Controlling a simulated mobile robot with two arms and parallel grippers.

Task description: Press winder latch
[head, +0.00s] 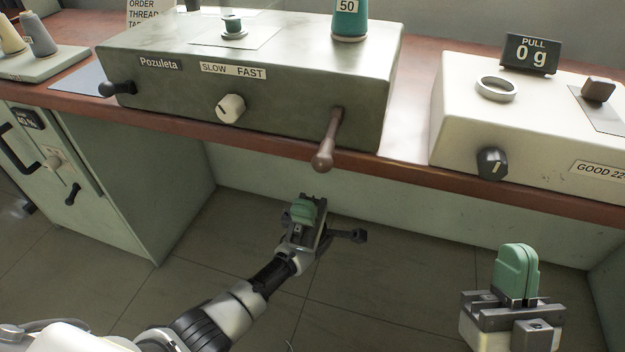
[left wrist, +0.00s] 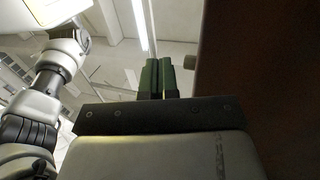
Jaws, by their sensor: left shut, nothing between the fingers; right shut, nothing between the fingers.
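The winder (head: 255,75) is a grey-green box on the bench, marked "Pozuleta". Its front has a cream SLOW/FAST knob (head: 230,107), a black-knobbed handle (head: 115,89) at the left and a brown lever (head: 328,142) at the right, hanging over the bench edge. I cannot tell which part is the latch. My left gripper (head: 304,208) is shut and empty, in front of and below the bench edge, apart from the lever. Its green fingers show together in the left wrist view (left wrist: 157,77). My right gripper (head: 517,268) is shut and empty at the lower right.
The red-brown bench top (head: 408,115) has a gap between the winder and a cream pull tester (head: 535,120) reading 0 g. A green spool (head: 349,20) stands on the winder. Thread cones (head: 38,36) stand at the far left. A cabinet (head: 110,180) stands below left.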

